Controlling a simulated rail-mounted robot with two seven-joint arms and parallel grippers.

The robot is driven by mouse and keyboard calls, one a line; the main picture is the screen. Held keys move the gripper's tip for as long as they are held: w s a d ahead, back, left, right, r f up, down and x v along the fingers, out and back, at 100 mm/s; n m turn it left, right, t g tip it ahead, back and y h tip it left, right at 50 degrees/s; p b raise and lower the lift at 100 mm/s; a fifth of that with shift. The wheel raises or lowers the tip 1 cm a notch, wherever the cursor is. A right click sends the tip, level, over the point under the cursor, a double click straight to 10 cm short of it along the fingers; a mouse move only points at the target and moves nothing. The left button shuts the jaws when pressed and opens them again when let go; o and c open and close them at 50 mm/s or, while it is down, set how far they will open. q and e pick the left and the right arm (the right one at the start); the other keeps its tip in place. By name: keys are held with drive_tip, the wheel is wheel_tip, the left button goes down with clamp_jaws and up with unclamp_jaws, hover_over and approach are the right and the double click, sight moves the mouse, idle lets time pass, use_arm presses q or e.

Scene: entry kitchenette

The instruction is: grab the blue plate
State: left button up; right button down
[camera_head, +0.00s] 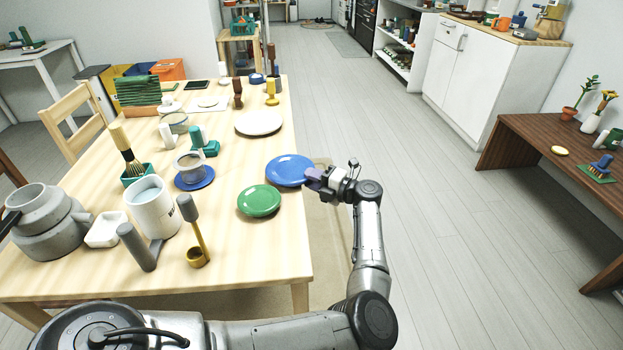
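The blue plate (288,168) lies near the right edge of the wooden table, just behind a green plate (258,202). My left gripper (313,179) is at the blue plate's right rim, with its arm reaching round past the table's right side. The fingertips meet or overlap the rim in the head view. They are too small and partly hidden to tell whether they are open or closed on it. My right gripper is not in view.
A white plate (258,122) stands farther back on the table (235,250). A cup on a blue saucer (208,178), a large white mug (151,207) and several utensils crowd the left. Open floor (420,200) lies to the right, before a dark wooden bench (545,150).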

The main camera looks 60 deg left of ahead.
use_arm(q)
drive_tip(key=shift+f, duration=0.1)
clamp_jaws()
wheel_tip(320, 180, up, 3)
drive_tip(key=shift+f+p, duration=0.2)
drive_tip(key=shift+p, duration=0.7)
drive_tip(key=w+d+r+b, duration=0.1)
drive_tip(key=w+d+r, duration=0.4)
drive_tip(key=d, duration=0.6)
drive_tip(key=w, duration=0.2)
drive_tip(key=shift+w+d, duration=0.3)
drive_tip(key=shift+d, duration=0.1)
